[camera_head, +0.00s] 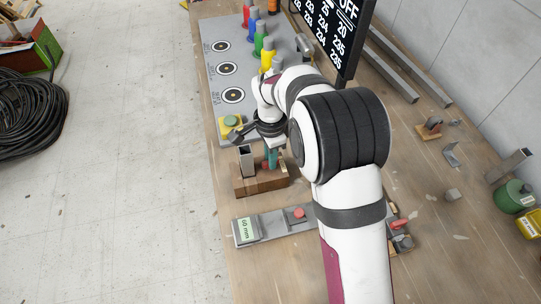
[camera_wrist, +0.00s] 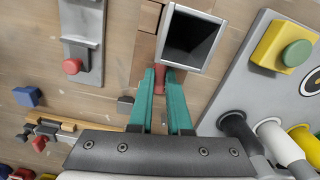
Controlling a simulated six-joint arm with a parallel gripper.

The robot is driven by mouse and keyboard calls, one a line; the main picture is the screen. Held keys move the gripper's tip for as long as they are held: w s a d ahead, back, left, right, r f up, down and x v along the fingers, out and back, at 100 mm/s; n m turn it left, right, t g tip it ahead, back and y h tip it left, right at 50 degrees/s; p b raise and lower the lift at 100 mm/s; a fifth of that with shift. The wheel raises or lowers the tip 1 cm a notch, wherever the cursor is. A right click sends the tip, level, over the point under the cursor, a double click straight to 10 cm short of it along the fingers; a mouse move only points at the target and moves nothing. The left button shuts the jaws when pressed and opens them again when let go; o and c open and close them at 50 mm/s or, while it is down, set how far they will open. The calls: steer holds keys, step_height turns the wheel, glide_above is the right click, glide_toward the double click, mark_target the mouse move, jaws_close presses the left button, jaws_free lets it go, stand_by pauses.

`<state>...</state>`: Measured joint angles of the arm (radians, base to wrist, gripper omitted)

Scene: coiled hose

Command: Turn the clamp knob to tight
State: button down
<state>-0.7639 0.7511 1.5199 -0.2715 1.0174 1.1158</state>
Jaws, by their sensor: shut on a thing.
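The clamp is a wooden block (camera_head: 262,186) on the bench with an upright grey square tube (camera_head: 246,160) in it. In the wrist view the tube (camera_wrist: 188,42) shows its open end. A red clamp knob (camera_wrist: 159,78) shows beside the tube, between my fingertips. My gripper (camera_head: 271,158) is at the block, just right of the tube. Its teal fingers (camera_wrist: 160,82) are shut on the knob, one on each side. The fingers hide part of the knob, and I cannot read any tight mark. In the head view the knob is hidden.
A grey panel (camera_head: 214,96) with round targets and coloured plugs lies behind the block. A yellow box with a green button (camera_head: 231,120) is close to the tube. A metal rail with a red knob (camera_head: 270,224) lies in front. A black display (camera_head: 335,30) stands behind my arm.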

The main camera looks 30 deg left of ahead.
steer(key=shift+m, duration=0.8)
steer(key=c, duration=0.9)
jaws_free()
steer(key=shift+o, duration=0.2)
steer(key=shift+r, duration=0.1)
step_height(320, 180, up, 16)
steer(key=shift+f, duration=0.2)
